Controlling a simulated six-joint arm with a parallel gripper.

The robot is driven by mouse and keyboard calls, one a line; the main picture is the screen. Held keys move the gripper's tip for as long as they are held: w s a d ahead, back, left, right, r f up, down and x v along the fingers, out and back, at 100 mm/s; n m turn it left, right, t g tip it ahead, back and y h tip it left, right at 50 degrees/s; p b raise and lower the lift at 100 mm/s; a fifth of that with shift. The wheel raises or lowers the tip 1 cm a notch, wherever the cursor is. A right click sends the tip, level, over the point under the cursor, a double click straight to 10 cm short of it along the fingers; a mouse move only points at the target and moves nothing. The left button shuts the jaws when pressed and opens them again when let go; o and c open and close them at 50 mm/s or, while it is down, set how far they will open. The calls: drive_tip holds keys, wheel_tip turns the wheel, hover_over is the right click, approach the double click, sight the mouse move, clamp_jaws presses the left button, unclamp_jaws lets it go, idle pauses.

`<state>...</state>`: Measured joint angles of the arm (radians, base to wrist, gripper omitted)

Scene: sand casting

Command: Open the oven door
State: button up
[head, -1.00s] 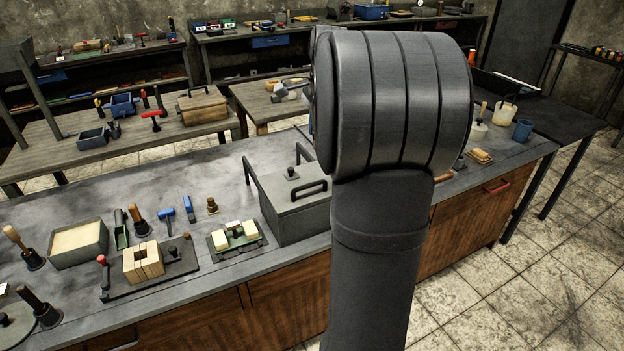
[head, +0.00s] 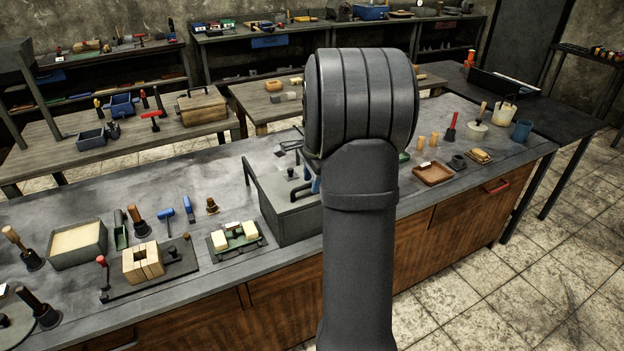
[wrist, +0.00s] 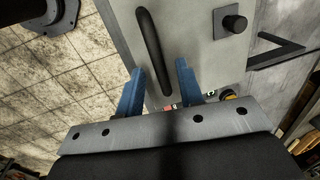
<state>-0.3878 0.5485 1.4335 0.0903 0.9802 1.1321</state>
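The grey metal box (head: 292,222) on the bench appears to be the oven; its lid lies flat and closed. My gripper (wrist: 158,72) has two blue fingers, open, one on either side of the handle in the picture. I cannot tell whether they touch it.
Left of the box are a fixture with pale blocks (head: 236,237), a wooden block mould (head: 143,262) and a sand tray (head: 78,243). To the right are a brown tray (head: 433,174) and small tools. A bent black bar (head: 250,172) rises at the box's left side.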

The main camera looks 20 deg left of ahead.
drive_tip(key=shift+f, duration=0.1)
clamp_jaws()
drive_tip(key=w+a, duration=1.2)
idle(0.3)
drive_tip(key=shift+r, duration=0.2)
drive_tip(key=shift+c, duration=0.6)
unclamp_jaws()
drive_tip(key=shift+w+a+f, duration=0.1)
drive_tip(key=shift+o, duration=0.6)
